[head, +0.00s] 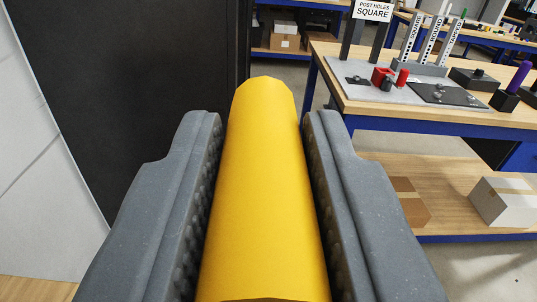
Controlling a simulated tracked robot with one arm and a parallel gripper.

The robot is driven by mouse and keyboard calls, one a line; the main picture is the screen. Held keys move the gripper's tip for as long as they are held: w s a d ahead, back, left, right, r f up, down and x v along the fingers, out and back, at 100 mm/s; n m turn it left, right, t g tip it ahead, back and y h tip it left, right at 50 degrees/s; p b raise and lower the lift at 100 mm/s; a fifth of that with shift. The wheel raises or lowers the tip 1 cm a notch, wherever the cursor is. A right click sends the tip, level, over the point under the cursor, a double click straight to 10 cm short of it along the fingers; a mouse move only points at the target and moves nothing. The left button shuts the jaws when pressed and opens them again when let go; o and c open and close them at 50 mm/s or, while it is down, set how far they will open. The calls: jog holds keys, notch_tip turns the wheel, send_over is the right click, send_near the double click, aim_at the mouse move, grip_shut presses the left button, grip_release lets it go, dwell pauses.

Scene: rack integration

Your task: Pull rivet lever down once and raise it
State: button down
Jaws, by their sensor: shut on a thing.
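The rivet lever's yellow handle (265,190) fills the middle of the head view, a thick faceted bar running from the bottom edge up to a blunt far end. My gripper (262,150) has its two grey fingers on either side of it, shut on it. The handle's end sticks out beyond the fingertips. The rest of the lever and what it is fixed to are out of view.
A black panel (140,70) stands at the left beside a white wall (35,150). At right, a wooden workbench (400,112) carries a grey plate with red and black parts and upright labelled posts. Boxes (505,200) sit on its lower shelf.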

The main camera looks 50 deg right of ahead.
jog(key=shift+a+f, duration=0.15)
jog(key=shift+f, duration=0.1)
jog(key=c, duration=1.4)
grip_release()
jog(key=shift+o, duration=1)
jog(key=shift+w+a, duration=0.1)
jog(key=shift+r, duration=0.1)
jog(key=b+v, duration=0.2)
jog(key=v, duration=1.1)
jog(key=shift+s+a+b, duration=0.15)
jog(key=shift+s+b, duration=0.15)
jog(key=shift+b, duration=0.05)
